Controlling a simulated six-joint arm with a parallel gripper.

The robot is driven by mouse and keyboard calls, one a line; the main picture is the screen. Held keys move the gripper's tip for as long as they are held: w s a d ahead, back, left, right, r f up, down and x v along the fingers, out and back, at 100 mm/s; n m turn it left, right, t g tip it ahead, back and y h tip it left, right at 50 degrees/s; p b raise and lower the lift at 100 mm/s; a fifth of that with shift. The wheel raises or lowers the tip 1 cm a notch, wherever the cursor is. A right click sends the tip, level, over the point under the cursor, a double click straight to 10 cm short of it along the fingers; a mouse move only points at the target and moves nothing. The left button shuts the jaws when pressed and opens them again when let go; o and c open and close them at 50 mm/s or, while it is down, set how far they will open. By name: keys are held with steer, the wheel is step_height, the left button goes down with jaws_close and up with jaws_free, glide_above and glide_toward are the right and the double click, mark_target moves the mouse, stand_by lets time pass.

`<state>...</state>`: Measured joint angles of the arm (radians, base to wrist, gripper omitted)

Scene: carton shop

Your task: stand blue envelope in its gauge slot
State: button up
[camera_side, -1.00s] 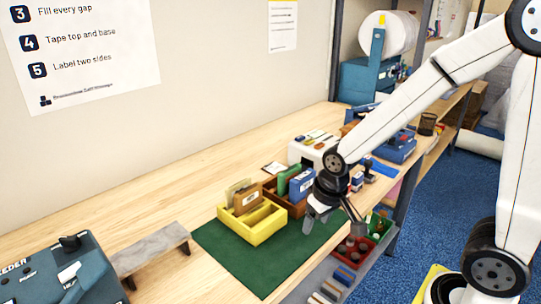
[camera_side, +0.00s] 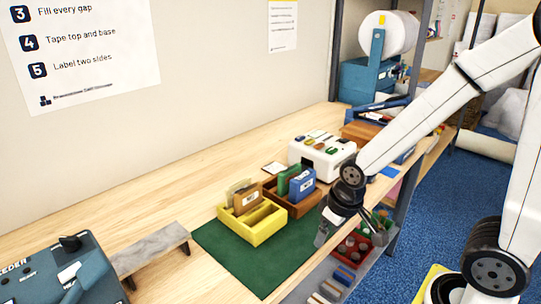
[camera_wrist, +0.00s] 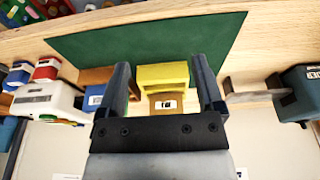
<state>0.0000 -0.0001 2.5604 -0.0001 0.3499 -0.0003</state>
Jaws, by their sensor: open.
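The blue envelope (camera_side: 301,186), with a white label, stands in a brown wooden box (camera_side: 292,208) beside a green envelope (camera_side: 283,178). In the wrist view a part of the blue envelope (camera_wrist: 95,99) shows left of the jaws. A yellow slotted box (camera_side: 253,231) stands left of the wooden box; its rear part holds tan and brown envelopes (camera_side: 246,199), and its front slots look empty. My gripper (camera_side: 327,234) is open and empty, right of both boxes, near the bench's front edge. In the wrist view its two fingers (camera_wrist: 160,70) are spread apart.
A green mat (camera_side: 240,262) lies under and in front of the boxes. A white box (camera_side: 322,155) with small items stands behind them. Red and other bins (camera_side: 352,250) sit below the bench edge. A grey bridge-like stand (camera_side: 150,250) is at left.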

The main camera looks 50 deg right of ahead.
steer(key=r+m+g, duration=0.1)
steer(key=m+g, duration=0.2)
steer(key=m, duration=1.5)
glide_above(293, 191)
steer(key=shift+w+d+f, duration=0.1)
steer(key=shift+w+f, duration=0.05)
steer(key=shift+f, duration=3.7)
jaws_close()
